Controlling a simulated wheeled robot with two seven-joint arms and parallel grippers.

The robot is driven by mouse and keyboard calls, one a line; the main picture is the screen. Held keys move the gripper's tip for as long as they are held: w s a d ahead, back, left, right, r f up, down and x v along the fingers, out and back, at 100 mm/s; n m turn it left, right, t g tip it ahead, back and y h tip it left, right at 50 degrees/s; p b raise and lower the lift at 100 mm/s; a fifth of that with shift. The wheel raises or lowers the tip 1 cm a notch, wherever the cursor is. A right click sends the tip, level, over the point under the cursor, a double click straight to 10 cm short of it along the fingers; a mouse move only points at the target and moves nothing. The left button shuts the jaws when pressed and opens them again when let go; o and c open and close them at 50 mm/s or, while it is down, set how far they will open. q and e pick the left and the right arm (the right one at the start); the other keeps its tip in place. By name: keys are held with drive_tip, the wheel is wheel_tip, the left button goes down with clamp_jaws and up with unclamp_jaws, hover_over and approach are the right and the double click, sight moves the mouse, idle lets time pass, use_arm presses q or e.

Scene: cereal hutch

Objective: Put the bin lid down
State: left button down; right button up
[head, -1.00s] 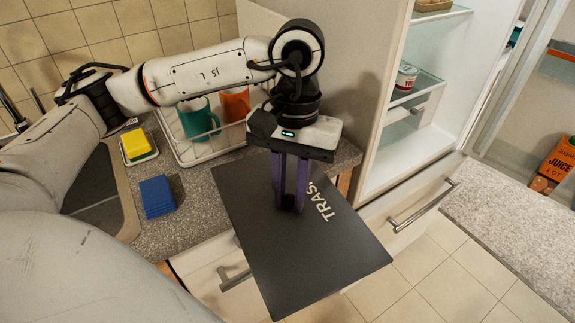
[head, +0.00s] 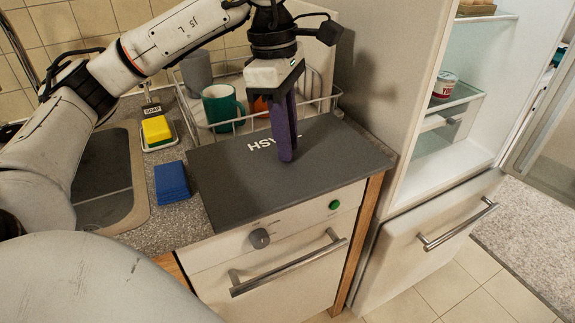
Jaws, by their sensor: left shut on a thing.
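The bin lid (head: 237,186) is a flat dark grey panel with white lettering, partly hidden and turned upside down in the head view. It lies level over the counter above the white appliance front, with its front edge near the counter's edge. I cannot tell whether it touches the counter. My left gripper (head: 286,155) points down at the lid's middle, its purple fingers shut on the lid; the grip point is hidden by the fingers. My right gripper is not in view.
A blue sponge (head: 171,182) lies just left of the lid. A dish rack (head: 330,100) with a green mug (head: 222,108) stands right behind it. A yellow sponge (head: 156,129), the sink (head: 105,180) and the open fridge (head: 425,165) flank the counter.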

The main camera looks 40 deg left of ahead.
sight(287, 166)
use_arm(q)
drive_tip(key=shift+f, duration=2.9)
drive_tip(key=shift+f+b, duration=0.2)
drive_tip(key=shift+b, duration=0.1)
drive_tip(key=c, duration=1.6)
unclamp_jaws()
drive_tip(key=shift+r, duration=0.1)
